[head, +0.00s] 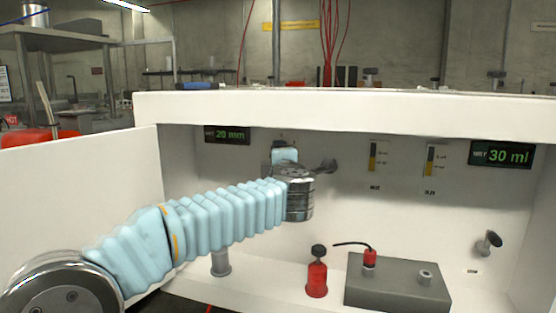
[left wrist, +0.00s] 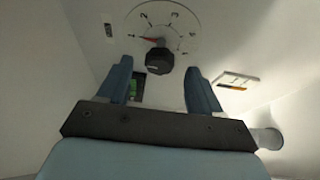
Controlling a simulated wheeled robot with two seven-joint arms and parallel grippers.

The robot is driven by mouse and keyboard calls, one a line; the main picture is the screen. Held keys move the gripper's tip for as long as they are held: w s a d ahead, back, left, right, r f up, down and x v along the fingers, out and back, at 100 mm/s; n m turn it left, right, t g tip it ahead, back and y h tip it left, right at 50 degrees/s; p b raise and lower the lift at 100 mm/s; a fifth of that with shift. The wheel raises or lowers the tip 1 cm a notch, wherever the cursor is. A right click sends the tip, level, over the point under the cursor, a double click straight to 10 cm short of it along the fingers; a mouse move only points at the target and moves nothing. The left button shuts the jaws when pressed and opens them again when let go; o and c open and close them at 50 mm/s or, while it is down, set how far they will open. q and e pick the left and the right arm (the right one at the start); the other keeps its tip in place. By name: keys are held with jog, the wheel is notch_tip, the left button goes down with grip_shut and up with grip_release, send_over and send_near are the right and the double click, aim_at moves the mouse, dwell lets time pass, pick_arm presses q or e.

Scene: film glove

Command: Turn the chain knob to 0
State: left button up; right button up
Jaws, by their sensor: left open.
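In the left wrist view a round black knob (left wrist: 159,61) sits on the white wall, on a pale dial (left wrist: 168,16) with printed numbers. A red pointer mark shows at the dial's left side; the exact reading is too small to tell. My left gripper (left wrist: 159,72) is open, its two blue fingers apart on either side just below the knob, with nothing between them. No chain label is readable. My right gripper is not in view.
A dark knob (head: 327,166) sticks out right of my gripper, and another (head: 489,242) is at the right. A red bottle (head: 317,275) and a grey box (head: 398,285) stand on the cabinet floor. A 30 ml display (head: 502,154) is at upper right. The white top edge (head: 345,112) overhangs.

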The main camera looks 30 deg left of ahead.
pick_arm(q)
jog(key=v, duration=0.9)
jog(key=shift+b, duration=0.4)
